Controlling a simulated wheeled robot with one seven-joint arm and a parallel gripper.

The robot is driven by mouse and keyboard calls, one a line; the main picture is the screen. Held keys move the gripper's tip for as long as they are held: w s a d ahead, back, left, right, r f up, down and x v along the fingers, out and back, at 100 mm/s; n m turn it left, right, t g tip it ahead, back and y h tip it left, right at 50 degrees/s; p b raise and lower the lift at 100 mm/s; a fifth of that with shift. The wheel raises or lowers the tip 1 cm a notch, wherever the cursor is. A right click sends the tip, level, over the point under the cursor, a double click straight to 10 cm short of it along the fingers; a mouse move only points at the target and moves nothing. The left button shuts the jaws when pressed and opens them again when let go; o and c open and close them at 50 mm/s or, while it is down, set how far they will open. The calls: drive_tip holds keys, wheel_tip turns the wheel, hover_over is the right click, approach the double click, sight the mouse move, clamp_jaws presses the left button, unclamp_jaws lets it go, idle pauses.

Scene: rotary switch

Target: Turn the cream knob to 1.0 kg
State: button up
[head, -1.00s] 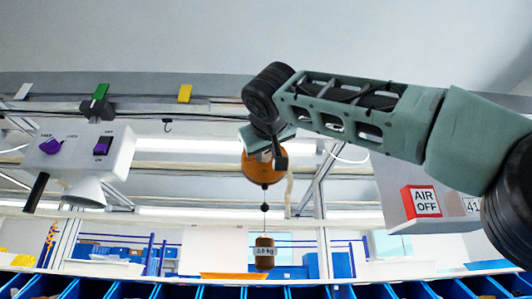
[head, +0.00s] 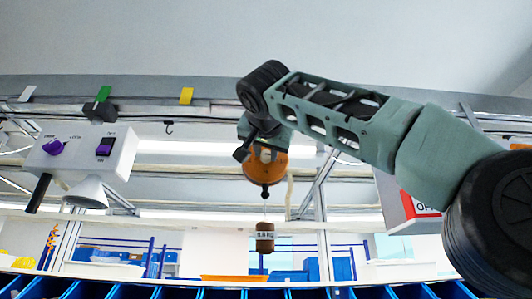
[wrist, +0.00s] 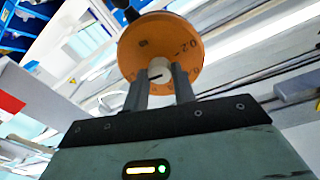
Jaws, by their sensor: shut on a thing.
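The orange round balancer (head: 266,170) hangs from the overhead rail in the middle of the head view. The cream knob (wrist: 158,68) is at the centre of its face in the wrist view. My gripper (wrist: 160,78) is shut on the cream knob, with one finger on each side, and hides part of it. The dial print "0.2" shows on the right of the orange face; other marks are hard to read. A brown weight (head: 265,238) hangs below the balancer with a small kg label, too small to read surely.
A white box (head: 80,150) with a purple knob and switch hangs at left. Blue bins (head: 230,293) line the bottom. Coloured tags and a hook are on the rail.

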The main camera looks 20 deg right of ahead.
drive_tip(key=shift+f+m, duration=0.15)
drive_tip(key=shift+m, duration=0.25)
drive_tip(key=o, duration=1)
drive_tip(key=b+v, duration=0.1)
drive_tip(key=v, duration=1.6)
drive_tip(key=shift+s, duration=0.2)
drive_tip(key=shift+a, duration=0.1)
